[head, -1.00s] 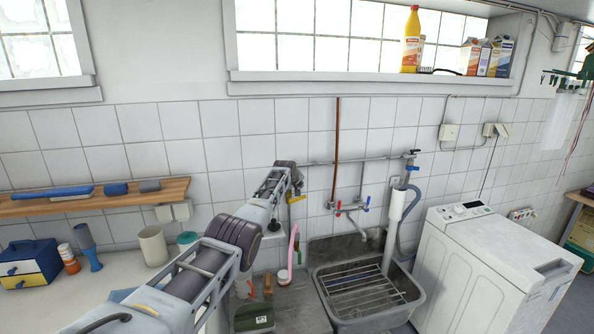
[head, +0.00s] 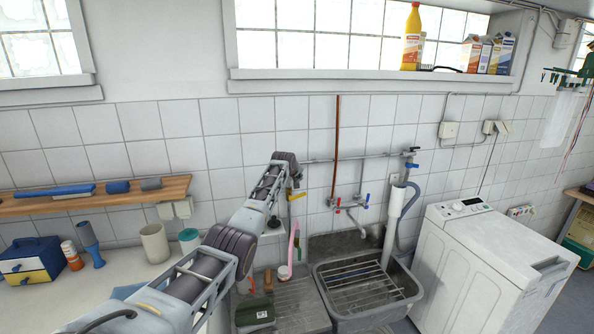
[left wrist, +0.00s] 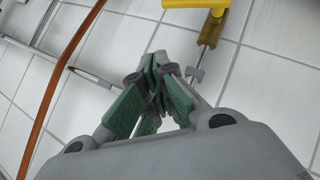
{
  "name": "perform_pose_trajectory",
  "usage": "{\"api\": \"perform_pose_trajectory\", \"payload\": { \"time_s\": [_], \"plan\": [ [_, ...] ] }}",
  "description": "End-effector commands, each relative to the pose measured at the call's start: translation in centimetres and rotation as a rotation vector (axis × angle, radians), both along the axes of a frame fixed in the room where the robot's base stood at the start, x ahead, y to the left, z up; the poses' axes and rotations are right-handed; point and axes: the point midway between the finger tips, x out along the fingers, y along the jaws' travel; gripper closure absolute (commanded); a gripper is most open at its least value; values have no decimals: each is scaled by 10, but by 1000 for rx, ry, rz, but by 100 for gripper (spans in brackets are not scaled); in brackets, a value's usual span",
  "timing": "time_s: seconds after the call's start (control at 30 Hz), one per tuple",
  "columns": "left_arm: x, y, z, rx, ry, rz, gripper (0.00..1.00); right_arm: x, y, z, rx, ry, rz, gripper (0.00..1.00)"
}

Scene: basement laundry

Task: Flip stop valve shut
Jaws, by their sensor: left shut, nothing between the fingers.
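A valve with a yellow handle (head: 297,196) is on the wall, left of the red-brown vertical pipe. In the left wrist view, its yellow handle (left wrist: 196,4) is at the top edge and partly cut off, above a yellow body and a thin metal pipe. My left gripper (left wrist: 158,78) is shut and empty. In that view its fingertips are below and left of the handle, with a visible gap in the picture; the depth between them is unclear. In the head view my left arm's end is just above the valve and its fingers are mostly hidden. My right gripper is not in view.
Taps with red and blue handles (head: 352,204) are right of the red-brown pipe (head: 336,140). A grey sink (head: 340,322) with a rack is below, a white washing machine (head: 490,262) to its right. A wooden shelf (head: 100,196) is at left.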

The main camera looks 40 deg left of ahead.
Motion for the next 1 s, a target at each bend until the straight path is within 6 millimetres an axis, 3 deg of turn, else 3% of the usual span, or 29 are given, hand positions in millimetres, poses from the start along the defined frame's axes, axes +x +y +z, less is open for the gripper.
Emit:
{"api": "perform_pose_trajectory", "payload": {
  "time_s": [1.0],
  "plan": [
    [-34,-23,36,1,0,0,100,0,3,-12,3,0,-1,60]
  ]
}}
